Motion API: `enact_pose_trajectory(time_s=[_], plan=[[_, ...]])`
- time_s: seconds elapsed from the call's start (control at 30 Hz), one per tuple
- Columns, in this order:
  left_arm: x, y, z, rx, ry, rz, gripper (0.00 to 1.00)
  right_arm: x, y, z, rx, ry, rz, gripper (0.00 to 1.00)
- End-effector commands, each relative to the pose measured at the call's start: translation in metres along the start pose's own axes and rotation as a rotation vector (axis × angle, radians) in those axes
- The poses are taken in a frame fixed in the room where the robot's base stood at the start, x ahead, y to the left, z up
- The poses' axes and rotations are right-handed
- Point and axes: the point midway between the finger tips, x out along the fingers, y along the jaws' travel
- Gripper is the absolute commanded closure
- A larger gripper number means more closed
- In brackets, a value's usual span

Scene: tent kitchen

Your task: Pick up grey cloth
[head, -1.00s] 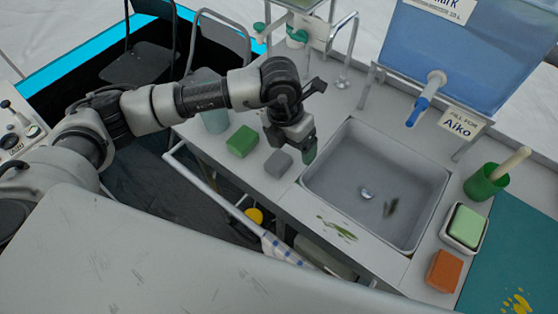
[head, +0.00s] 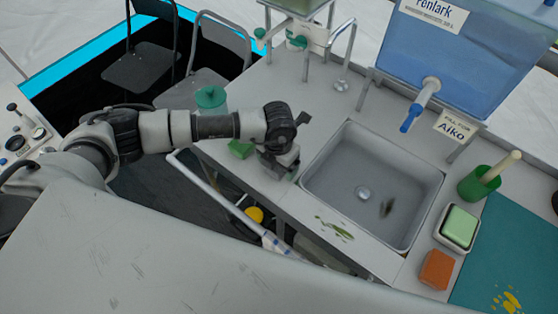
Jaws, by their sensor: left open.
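My left gripper (head: 282,169) is open and points down at the counter strip just left of the sink. The small grey folded cloth lay on this strip a moment ago. It is now hidden, or nearly so, behind my gripper, and I cannot tell whether the fingers touch it. My right gripper is not in view.
A green block (head: 240,149) lies just left of my gripper, partly covered by my arm. A green-lidded jar (head: 211,100) stands behind the arm. The sink (head: 342,205) is to the right, and a rail (head: 205,185) runs along the counter front.

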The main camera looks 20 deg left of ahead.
Motion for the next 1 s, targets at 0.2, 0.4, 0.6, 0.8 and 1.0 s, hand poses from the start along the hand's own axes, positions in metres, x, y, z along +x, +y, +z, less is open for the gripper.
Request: enact_pose_trajectory(time_s=[0.2,0.4,0.6,0.8,1.0], plan=[[0.0032,-0.0001,0.0002,0.001,-0.001,-0.001,0.17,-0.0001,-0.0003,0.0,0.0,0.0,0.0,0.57],[0.0029,-0.0001,0.0002,0.001,-0.001,-0.001,0.42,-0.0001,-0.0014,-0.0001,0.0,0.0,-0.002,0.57],[0.0026,-0.0001,0.0003,0.001,-0.001,-0.001,0.7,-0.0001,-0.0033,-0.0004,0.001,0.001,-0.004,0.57],[0.0023,0.0,0.0003,0.001,-0.001,-0.001,0.7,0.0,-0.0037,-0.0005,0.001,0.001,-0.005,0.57],[-0.0064,-0.0001,0.0011,0.001,-0.003,-0.002,0.7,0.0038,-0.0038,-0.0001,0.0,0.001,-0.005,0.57]])
